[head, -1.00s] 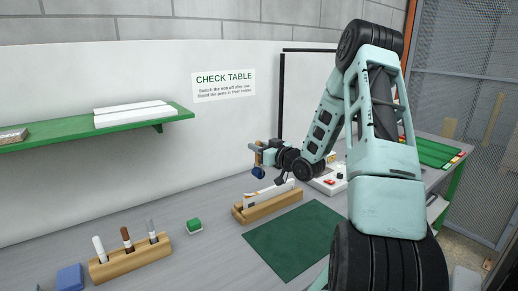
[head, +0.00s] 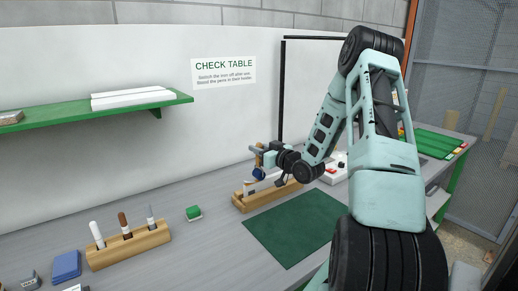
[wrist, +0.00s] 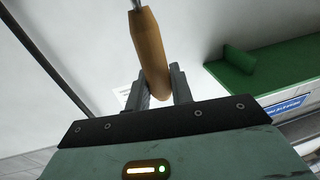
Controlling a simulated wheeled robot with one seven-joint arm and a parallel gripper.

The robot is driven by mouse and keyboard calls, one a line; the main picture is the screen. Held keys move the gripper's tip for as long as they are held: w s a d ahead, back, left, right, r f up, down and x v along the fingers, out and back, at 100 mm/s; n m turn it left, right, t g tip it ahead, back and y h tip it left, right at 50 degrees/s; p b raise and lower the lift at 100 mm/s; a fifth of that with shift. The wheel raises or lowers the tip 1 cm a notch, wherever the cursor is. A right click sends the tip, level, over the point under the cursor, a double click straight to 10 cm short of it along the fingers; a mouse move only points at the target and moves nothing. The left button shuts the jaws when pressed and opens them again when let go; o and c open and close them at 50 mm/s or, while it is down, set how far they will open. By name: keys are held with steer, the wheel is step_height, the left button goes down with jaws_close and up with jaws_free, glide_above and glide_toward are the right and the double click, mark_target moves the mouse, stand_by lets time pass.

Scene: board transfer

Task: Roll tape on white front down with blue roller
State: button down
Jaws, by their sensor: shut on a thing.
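My gripper (head: 270,157) is shut on the wooden handle of the blue roller (head: 259,173). In the wrist view the handle (wrist: 149,50) stands between the two fingers (wrist: 160,85), with a metal rod at its far end. The roller's blue head is at the white front (head: 264,185), a pale panel standing in a long wooden block (head: 285,193). I cannot tell whether the roller touches it. A small brown-orange patch (head: 248,187) shows on the panel's left part, perhaps the tape. The wrist view does not show the roller head or the panel.
A green mat (head: 295,228) lies bare in front of the block. A white box with red buttons (head: 335,170) is behind the arm. A green shelf (head: 95,108) juts from the wall.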

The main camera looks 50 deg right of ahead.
steer(key=shift+f+b, duration=0.4)
stand_by(0.8)
steer(key=shift+a, duration=0.15)
steer(key=shift+w+a+b, duration=0.2)
steer(key=shift+a+b, duration=0.2)
steer(key=shift+a, duration=0.5)
steer(key=shift+w+a+b, duration=0.2)
steer(key=shift+a+b, duration=0.15)
steer(key=shift+a, duration=0.6)
steer(key=shift+s+d+b, duration=0.25)
steer(key=shift+d+b, duration=0.05)
steer(key=shift+d, duration=0.7)
steer(key=shift+s+d+b, duration=0.2)
steer(key=shift+d+b, duration=0.1)
steer(key=shift+d, duration=0.7)
steer(key=shift+w+a+b, duration=0.6)
steer(key=shift+a+b, duration=0.4)
steer(key=shift+a, duration=1.45)
steer(key=shift+s+d+f+b, duration=0.15)
steer(key=shift+s+d, duration=0.15)
steer(key=shift+d, duration=0.95)
steer(key=shift+s+d+r+b, duration=0.15)
steer(key=shift+s+d, duration=0.15)
steer(key=shift+d, duration=0.9)
